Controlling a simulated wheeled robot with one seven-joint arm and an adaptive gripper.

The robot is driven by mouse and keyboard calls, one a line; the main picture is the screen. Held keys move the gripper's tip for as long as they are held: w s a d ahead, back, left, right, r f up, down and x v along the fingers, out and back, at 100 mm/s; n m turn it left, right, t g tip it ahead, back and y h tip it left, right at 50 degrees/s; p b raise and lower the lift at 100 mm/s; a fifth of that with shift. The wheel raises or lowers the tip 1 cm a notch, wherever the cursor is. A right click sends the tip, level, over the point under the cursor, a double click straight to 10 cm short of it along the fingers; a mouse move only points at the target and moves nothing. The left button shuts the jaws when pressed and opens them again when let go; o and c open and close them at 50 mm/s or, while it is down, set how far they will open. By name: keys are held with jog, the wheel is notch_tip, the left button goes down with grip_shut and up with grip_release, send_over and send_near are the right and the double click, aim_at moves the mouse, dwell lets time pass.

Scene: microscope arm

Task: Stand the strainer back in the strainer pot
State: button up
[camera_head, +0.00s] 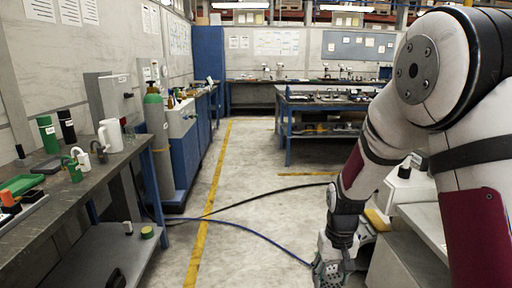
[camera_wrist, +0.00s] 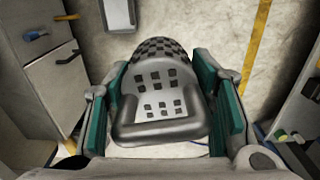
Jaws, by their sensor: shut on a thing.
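My gripper (camera_wrist: 160,85) has its green-padded fingers on both sides of a grey strainer (camera_wrist: 158,100), in the wrist view. The strainer has rows of square holes, a checkered dark far end and a thick dark rounded rim on the near side. It is held above the floor, clear of any surface that I can see. In the head view my gripper is low at the bottom, right of centre, with part of the strainer (camera_head: 328,274) showing at the frame edge. I cannot make out the strainer pot in either view.
Hoses cross the floor. A grey cabinet (camera_head: 405,255) is close on the right.

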jog(key=s+r+p, duration=0.3)
jog(key=r+p, duration=0.4)
jog(key=s+r+p, duration=0.4)
jog(key=r+p, duration=0.3)
jog(key=p, duration=0.1)
jog(key=shift+s, duration=0.15)
dwell(0.3)
